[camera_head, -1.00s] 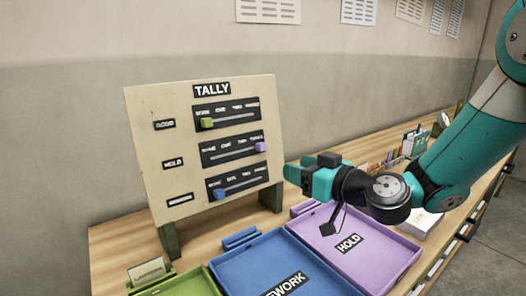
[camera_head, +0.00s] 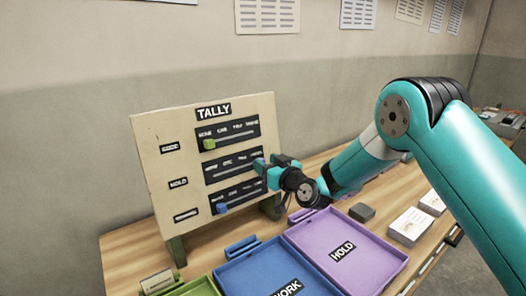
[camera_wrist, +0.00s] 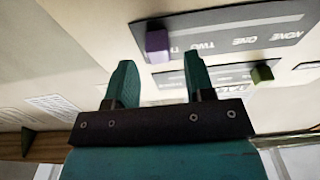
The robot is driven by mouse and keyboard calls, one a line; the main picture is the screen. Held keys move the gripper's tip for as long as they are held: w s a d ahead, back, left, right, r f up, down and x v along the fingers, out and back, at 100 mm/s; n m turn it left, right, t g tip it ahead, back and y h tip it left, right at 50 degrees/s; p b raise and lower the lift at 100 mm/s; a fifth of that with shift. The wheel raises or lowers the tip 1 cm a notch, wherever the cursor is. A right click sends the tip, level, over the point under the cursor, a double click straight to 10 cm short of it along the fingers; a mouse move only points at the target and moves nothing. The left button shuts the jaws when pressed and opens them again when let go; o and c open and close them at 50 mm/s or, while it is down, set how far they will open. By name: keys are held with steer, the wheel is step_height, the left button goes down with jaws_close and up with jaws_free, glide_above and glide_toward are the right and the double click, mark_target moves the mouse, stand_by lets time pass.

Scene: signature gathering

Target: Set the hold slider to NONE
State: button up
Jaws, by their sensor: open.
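The hold slider (camera_head: 222,171) is the middle of three sliders on the upright TALLY board (camera_head: 151,133). My gripper (camera_wrist: 158,78) is open there. Its two fingers point toward the board, one to each side of the knob in the picture. I cannot tell whether they touch it.
The top slider's green knob (camera_head: 209,144) and the bottom slider's blue knob (camera_head: 222,208) are at their left ends. A purple HOLD tray (camera_head: 375,247), a blue tray (camera_head: 237,278) and a green tray (camera_head: 201,288) lie before the board. White cards (camera_head: 410,223) lie at right.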

steer(key=shift+x, duration=1.15)
jaws_close()
steer(key=shift+f, duration=0.1)
